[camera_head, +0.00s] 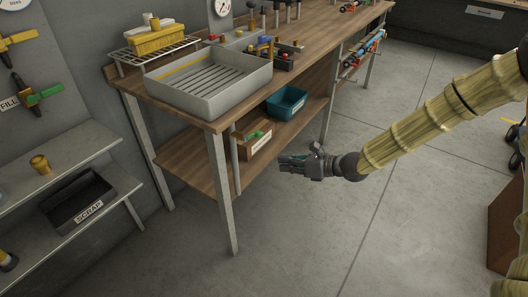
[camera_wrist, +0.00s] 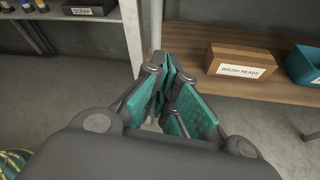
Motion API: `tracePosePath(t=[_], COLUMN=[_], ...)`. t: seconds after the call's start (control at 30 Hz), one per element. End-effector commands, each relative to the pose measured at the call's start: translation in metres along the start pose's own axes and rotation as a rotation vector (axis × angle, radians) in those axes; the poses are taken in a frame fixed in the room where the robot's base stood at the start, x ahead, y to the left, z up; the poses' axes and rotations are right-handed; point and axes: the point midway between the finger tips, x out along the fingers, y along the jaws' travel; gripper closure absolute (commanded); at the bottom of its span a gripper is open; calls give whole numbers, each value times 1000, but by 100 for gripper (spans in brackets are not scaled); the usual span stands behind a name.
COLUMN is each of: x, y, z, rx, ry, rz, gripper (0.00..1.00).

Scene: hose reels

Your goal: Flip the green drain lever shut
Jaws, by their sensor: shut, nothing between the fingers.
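A green lever (camera_head: 45,94) sits on a dark valve on the wall at the far left of the head view. It sticks out to the right, slanting slightly upward, across the valve's pipe. A label reading FILL (camera_head: 9,103) is beside it; no drain label is readable. My gripper (camera_head: 285,163) is in front of the workbench, well to the right of the lever and apart from it. In the wrist view its teal-padded fingers (camera_wrist: 169,62) are together and empty. The lever is not in the wrist view.
The workbench (camera_head: 213,122) with a grey tray (camera_head: 210,104) stands between my gripper and the wall valves. A yellow-handled valve (camera_head: 18,38) is above the green one. A shelf with a SCRAP bin (camera_head: 62,211) is below. The floor (camera_head: 330,220) around my gripper is clear.

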Motion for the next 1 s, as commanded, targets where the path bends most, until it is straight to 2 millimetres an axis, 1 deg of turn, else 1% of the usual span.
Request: tracePosePath(t=[0.03, 0.1, 0.27, 0.8, 1.0], x=[0, 0, 10, 78, 101], y=[-5, -9, -10, -10, -11], z=[7, 14, 16, 18, 20], rx=[12, 23, 25, 24, 24], ry=[-26, -45, -49, -46, -46], rz=[-11, -19, -20, -18, -18], gripper=[100, 100, 100, 100, 100])
